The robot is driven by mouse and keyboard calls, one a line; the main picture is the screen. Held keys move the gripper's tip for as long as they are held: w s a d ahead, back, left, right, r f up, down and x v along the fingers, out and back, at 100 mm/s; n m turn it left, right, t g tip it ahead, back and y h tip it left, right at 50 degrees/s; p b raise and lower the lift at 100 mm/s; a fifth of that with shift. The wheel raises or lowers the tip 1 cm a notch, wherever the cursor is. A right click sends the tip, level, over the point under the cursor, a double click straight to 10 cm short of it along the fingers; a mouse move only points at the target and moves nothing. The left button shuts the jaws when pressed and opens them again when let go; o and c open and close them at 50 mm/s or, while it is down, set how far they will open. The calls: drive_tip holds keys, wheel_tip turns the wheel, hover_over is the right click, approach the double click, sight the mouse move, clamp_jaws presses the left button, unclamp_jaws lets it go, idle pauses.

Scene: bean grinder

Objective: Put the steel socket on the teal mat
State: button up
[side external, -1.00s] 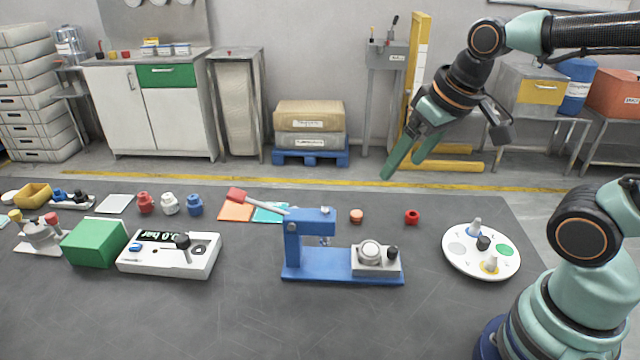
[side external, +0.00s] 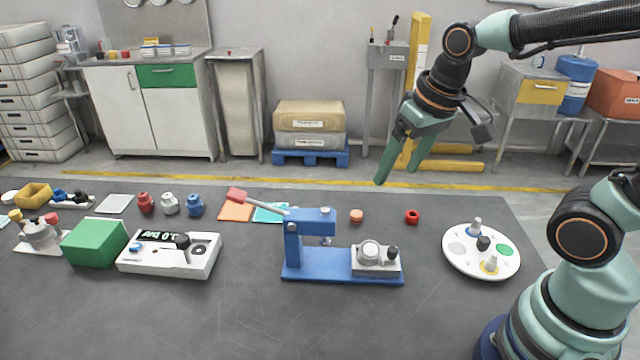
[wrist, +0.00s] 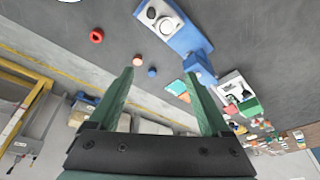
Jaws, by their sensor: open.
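Several small fittings stand in a row at the left of the dark table in the side view: a red one (side external: 146,204), a pale steel-grey one (side external: 170,205) and a blue one (side external: 195,206). The pale one looks like the steel socket. The teal mat (side external: 268,214) lies flat right of an orange mat (side external: 234,212), partly hidden by the blue press's red-tipped lever. My gripper (side external: 396,177) is open and empty, in the air above the far side of the table, right of the mats. Its spread fingers (wrist: 160,77) show nothing between them in the wrist view.
The blue press (side external: 310,250) stands mid-table, with its lever (side external: 255,200) reaching over the mats. A white gauge box (side external: 170,255) and green box (side external: 95,243) are at left. A round white tray (side external: 460,262) is at right. A red ring (side external: 412,217) lies behind.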

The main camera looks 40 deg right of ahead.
drive_tip(key=w+f+m+g, duration=0.1)
drive_tip(key=f, duration=0.5)
drive_tip(key=w+f+g, duration=0.1)
drive_tip(key=f, duration=0.5)
drive_tip(key=w+a+f+m+g, duration=0.1)
drive_tip(key=f, duration=0.6)
drive_tip(key=shift+m+g, duration=0.3)
drive_tip(key=shift+s, duration=0.15)
clamp_jaws()
drive_tip(key=shift+d+r, duration=0.1)
wheel_tip(320, 180, up, 19)
drive_tip(key=n, duration=0.4)
hover_over(374, 245)
drive_tip(key=d, duration=0.1)
drive_tip(key=shift+d+f, duration=0.1)
drive_tip(key=shift+f, duration=2.05)
